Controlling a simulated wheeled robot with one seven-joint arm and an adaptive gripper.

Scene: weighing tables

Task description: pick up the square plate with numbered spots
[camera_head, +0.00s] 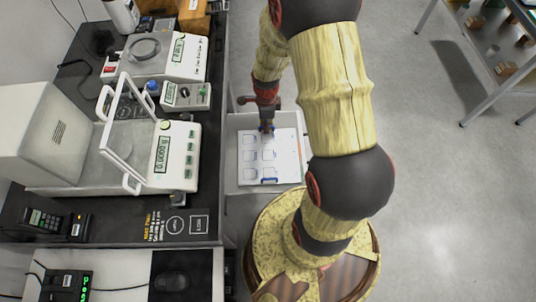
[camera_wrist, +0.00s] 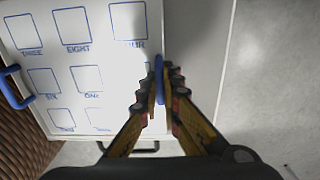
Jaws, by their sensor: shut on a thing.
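The square plate (camera_head: 258,160) is white with blue outlined, labelled squares and a blue handle on two opposite sides. It also shows in the wrist view (camera_wrist: 105,62), cut off at the top. My gripper (camera_wrist: 161,88) is shut on the blue handle (camera_wrist: 160,70) at the plate's right edge in that view; the fingers hide part of the handle. The opposite handle (camera_wrist: 13,88) is free at the left. In the head view my gripper (camera_head: 266,127) is at the plate's far edge. I cannot tell whether the plate is lifted off the white surface beneath.
The plate is over a white stand (camera_head: 234,134) beside the dark weighing table (camera_head: 205,238). A balance with a raised clear shield (camera_head: 165,150) and a second balance (camera_head: 160,57) stand left. Open grey floor (camera_head: 430,200) lies right. A metal-legged table (camera_head: 480,98) is at upper right.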

